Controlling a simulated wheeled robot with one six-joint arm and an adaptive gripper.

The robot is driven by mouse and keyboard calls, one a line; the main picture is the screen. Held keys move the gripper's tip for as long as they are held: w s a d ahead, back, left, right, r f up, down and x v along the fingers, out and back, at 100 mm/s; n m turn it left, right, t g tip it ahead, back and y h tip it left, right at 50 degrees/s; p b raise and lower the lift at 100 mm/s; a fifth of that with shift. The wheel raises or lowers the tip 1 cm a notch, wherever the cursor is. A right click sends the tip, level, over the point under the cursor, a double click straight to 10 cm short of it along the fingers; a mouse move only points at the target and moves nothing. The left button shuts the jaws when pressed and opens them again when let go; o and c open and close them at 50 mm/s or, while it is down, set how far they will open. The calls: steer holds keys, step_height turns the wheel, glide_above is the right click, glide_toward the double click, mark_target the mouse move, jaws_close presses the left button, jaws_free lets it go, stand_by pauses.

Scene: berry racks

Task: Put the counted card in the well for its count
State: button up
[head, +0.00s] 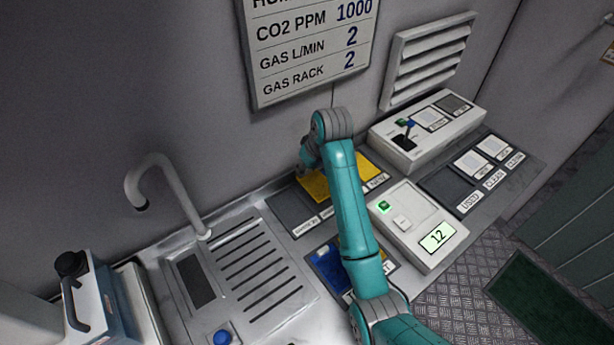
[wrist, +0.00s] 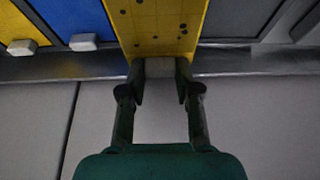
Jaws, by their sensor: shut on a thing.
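My gripper (wrist: 160,88) is shut on the pale tab (wrist: 160,67) of a yellow card with dark dots (wrist: 150,22) in the wrist view. The card's far end is cut off by the frame, so I cannot count all its dots. In the head view my teal arm reaches over the labelled wells (head: 290,207) by the wall, and yellow surfaces show on both sides of it. My fingertips are hidden there.
A blue card (head: 328,268) lies in a dark tray below the wells. A sink with a curved tap (head: 165,175) is at the left. A box with a black lever (head: 405,135) and wells marked USED and CLEAN are at the right. A wall sign (head: 310,45) hangs above.

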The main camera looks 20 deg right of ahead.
mark_target(308, 175)
steer(key=shift+f, duration=1.85)
steer(key=shift+f, duration=0.1)
steer(key=o, duration=0.9)
